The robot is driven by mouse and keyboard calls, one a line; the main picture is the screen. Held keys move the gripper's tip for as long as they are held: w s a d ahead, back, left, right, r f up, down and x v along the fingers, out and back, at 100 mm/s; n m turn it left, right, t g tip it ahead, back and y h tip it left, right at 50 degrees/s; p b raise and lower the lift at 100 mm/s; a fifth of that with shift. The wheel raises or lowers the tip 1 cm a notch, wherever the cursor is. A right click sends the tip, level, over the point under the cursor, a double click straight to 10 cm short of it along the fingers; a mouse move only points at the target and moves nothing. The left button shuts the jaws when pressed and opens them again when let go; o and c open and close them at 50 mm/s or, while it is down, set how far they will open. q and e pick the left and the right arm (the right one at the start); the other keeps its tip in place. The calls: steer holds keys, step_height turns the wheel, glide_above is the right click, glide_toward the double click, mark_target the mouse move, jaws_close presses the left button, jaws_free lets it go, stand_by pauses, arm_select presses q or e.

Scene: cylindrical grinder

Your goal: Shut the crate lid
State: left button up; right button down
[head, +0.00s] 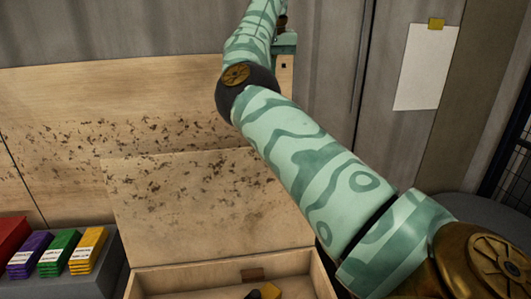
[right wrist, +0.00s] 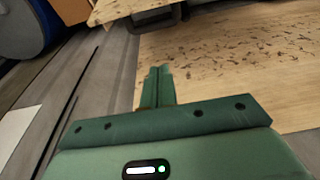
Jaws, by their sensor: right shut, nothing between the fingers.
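The wooden crate (head: 222,268) is at the bottom of the head view, cut off by the frame edge. Its lid (head: 190,205) stands open, raised up from the crate's back edge, with dark flecks on its face. My right arm crosses the head view in front of the lid's right side. My right gripper (right wrist: 158,72) shows in the right wrist view, its fingers shut and empty beside the edge of a flecked wooden panel (right wrist: 235,50). I cannot tell whether that panel is the lid or the board behind. My left gripper is not in view.
A flecked wooden board (head: 100,85) stands behind the lid. Purple, green and yellow packs (head: 55,252) lie on a grey surface at left, beside a red item (head: 12,238). A paper sheet (head: 425,68) hangs at right.

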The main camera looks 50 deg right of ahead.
steer(key=b+x, duration=0.2)
steer(key=x, duration=0.3)
steer(key=b+x, duration=0.2)
steer(key=x, duration=0.4)
steer(key=b+x, duration=0.2)
steer(key=x, duration=0.4)
steer(key=shift+s+a+f+b, duration=0.1)
steer(key=shift+s+a+b, duration=0.15)
steer(key=shift+a+b, duration=0.15)
arm_select(q)
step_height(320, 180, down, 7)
steer(key=p, duration=0.1)
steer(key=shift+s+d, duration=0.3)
arm_select(e)
steer(key=s+a, duration=0.1)
steer(key=s+a+r, duration=0.1)
steer(key=s, duration=0.1)
steer(key=shift+a+r, duration=0.1)
steer(key=shift+a, duration=0.2)
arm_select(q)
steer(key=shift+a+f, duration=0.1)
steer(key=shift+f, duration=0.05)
arm_select(e)
steer(key=shift+s, duration=0.15)
